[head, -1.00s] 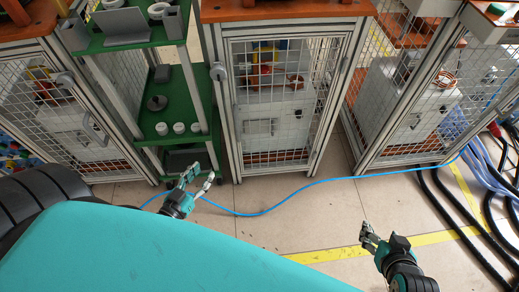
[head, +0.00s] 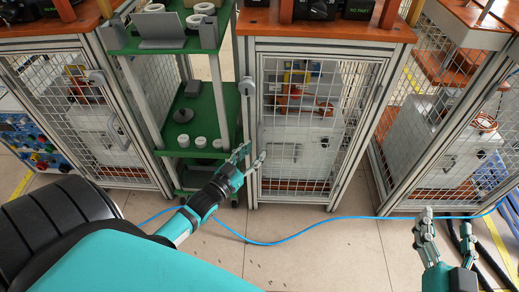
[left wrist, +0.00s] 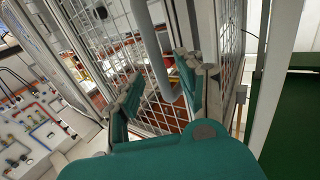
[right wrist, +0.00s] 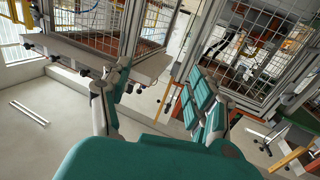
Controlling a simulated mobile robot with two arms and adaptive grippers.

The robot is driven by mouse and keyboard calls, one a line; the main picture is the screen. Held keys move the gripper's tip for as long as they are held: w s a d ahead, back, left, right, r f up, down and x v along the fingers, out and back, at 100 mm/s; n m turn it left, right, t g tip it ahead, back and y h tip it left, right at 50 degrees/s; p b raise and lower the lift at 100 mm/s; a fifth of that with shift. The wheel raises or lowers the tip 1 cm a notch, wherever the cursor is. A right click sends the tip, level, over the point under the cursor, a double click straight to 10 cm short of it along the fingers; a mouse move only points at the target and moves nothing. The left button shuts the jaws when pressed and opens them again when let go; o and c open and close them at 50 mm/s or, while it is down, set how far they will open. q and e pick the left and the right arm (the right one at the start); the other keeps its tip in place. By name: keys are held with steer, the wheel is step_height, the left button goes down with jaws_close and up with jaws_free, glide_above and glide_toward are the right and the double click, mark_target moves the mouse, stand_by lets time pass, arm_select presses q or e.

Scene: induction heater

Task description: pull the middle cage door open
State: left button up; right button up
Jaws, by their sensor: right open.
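The middle cage door (head: 335,128) is a wire-mesh panel in a grey metal frame, and it looks shut. Its grey tubular handle runs down the door's left side and shows in the left wrist view (left wrist: 165,60). My left gripper (head: 251,158) is open at the lower left of the door. In the left wrist view its fingers (left wrist: 160,85) stand on either side of the handle's line. I cannot tell whether they touch it. My right gripper (head: 424,226) is open and empty, low in front of the right cage. It also shows in the right wrist view (right wrist: 160,90).
A green shelf rack (head: 200,120) with small parts stands left of the middle cage. The left cage (head: 110,125) and right cage (head: 425,150) flank it. A blue cable (head: 300,228) crosses the floor in front. The floor before the middle cage is otherwise clear.

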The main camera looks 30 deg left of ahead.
mark_target(258, 149)
arm_select(q)
steer(key=shift+w+b, duration=0.3)
steer(key=shift+w, duration=1.45)
arm_select(e)
steer(key=shift+a+r+t+y, duration=0.2)
steer(key=shift+r+t, duration=0.4)
steer(key=shift+r, duration=0.4)
steer(key=shift+a+r+t+y, duration=0.1)
steer(key=shift+r+t+y, duration=0.1)
steer(key=shift+r+t, duration=0.6)
steer(key=shift+r, duration=0.2)
arm_select(q)
jaws_close()
arm_select(e)
steer(key=shift+d, duration=0.1)
